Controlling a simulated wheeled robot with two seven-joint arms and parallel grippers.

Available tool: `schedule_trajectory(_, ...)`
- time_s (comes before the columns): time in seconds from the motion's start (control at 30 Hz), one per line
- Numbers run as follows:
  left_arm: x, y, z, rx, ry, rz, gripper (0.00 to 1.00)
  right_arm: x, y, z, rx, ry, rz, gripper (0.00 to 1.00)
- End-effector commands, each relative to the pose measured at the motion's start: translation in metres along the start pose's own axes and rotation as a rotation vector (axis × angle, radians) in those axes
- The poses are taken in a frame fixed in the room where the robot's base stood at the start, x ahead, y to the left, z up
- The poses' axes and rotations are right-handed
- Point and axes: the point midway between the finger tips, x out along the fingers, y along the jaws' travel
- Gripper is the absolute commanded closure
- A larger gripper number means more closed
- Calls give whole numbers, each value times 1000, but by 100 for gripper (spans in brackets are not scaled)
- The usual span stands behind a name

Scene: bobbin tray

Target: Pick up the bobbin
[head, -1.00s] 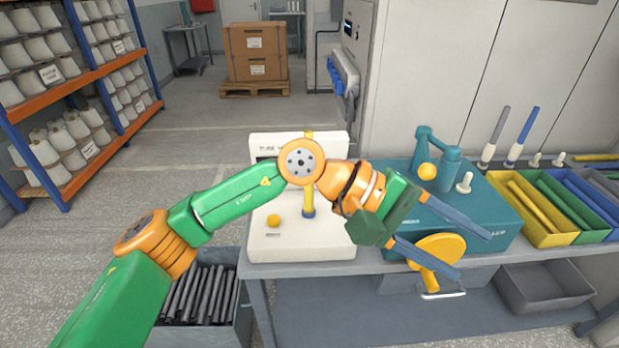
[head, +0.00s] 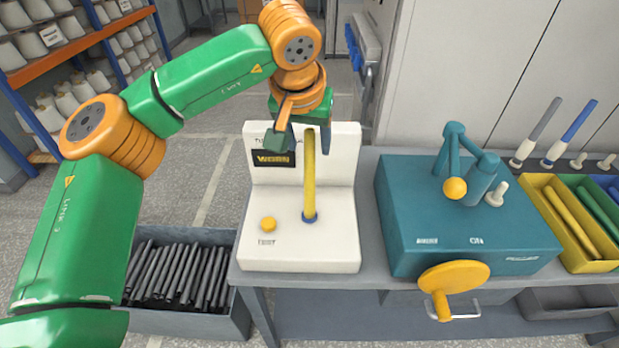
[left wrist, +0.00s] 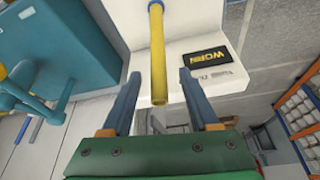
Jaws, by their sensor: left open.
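The bobbin (head: 309,180) is a slim yellow tube standing upright on a blue foot on the white test stand (head: 280,240). The stand's dark sign reads "WORN". My left gripper (head: 306,143) is open and empty at the bobbin's upper part, hanging down from above. In the left wrist view, the bobbin (left wrist: 157,55) shows between the two blue fingers of the gripper (left wrist: 159,76), with a gap on each side. How deep it lies between them is hard to tell. My right gripper is not in view.
A teal machine (head: 470,235) with a yellow hand wheel (head: 453,278) stands right of the stand. A yellow bin (head: 566,247) of tubes is at the far right. A grey crate (head: 190,318) of dark rods sits below left. A shelf (head: 90,40) of white cones stands behind.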

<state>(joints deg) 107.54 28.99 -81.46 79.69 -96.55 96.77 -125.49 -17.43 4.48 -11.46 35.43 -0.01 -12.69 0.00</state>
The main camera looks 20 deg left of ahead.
Motion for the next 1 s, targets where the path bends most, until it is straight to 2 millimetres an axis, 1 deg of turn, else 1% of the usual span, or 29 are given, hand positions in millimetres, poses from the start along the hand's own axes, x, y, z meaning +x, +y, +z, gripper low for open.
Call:
schedule_trajectory(0.03,5,0,0,0,-2,-2,39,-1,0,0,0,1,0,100)
schedule_trajectory(0.1,8,0,0,1,0,0,39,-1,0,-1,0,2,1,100)
schedule_trajectory(0.27,8,0,0,1,1,1,39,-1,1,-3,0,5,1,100)
schedule_trajectory(0.3,8,0,0,1,1,1,50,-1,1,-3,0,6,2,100)
schedule_trajectory(0.37,8,0,0,1,0,1,66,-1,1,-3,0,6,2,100)
schedule_trajectory(0.4,8,0,0,1,0,1,77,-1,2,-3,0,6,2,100)
schedule_trajectory(0.5,8,1,0,1,0,1,100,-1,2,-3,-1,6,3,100)
schedule_trajectory(1.0,8,1,1,1,0,2,100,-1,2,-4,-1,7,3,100)
